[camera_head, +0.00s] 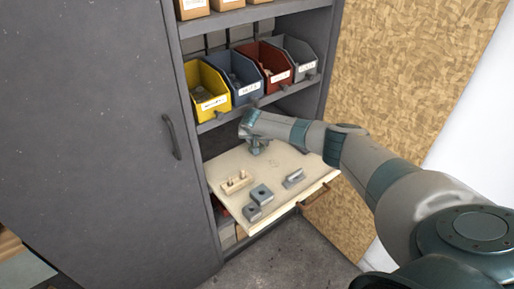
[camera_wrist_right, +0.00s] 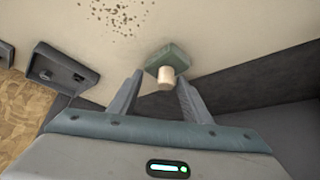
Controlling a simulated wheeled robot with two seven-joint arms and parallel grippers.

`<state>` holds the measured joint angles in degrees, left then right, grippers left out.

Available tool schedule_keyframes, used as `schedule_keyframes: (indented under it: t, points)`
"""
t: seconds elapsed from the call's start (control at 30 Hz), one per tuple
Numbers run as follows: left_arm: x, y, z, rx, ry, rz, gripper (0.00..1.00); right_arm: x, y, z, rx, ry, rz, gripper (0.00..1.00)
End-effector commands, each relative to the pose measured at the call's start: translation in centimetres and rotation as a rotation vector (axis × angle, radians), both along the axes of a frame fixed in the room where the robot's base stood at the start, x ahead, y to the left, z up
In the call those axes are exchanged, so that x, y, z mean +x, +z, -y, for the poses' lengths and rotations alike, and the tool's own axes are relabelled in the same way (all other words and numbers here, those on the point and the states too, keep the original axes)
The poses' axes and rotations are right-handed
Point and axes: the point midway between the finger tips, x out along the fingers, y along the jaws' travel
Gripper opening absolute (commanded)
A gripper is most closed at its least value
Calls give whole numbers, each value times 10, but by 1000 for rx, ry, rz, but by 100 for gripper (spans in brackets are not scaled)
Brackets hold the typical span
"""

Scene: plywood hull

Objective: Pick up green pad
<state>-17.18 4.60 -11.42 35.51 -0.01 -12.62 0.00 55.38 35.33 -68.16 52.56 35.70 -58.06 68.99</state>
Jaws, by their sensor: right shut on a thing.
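The green pad (camera_wrist_right: 172,57) shows in the right wrist view as a small green block with a pale, round knob (camera_wrist_right: 166,77) on it. My right gripper (camera_wrist_right: 160,80) has a finger on each side of the knob and is shut on the pad by it. In the head view my right gripper (camera_head: 257,147) points down over the back of the pale pull-out board (camera_head: 225,165). The pad is mostly hidden there by the gripper and wrist. I cannot tell whether the pad still touches the board. My left gripper is out of view.
A wooden piece with pegs (camera_head: 237,182), grey blocks (camera_head: 262,194) (camera_head: 252,213) and a grey handled piece (camera_head: 293,178) lie on the board's front half. Yellow (camera_head: 209,100), blue (camera_head: 246,90), red and grey bins stand on the shelf above. A grey cabinet door (camera_head: 90,130) is at left.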

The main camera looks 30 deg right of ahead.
Motion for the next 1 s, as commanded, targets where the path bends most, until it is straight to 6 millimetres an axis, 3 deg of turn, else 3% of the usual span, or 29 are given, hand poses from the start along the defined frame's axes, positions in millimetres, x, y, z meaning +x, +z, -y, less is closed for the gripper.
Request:
schedule_keyframes:
  t: [0.43,0.5,0.63,1.0]
  points:
    - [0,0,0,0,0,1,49,-2,1,-2,1,2,-2,22]
    - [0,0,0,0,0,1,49,-4,3,-3,1,1,-2,13]
    - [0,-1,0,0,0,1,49,-7,10,-7,2,2,1,13]
    - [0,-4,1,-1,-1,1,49,-38,31,-34,3,5,0,13]
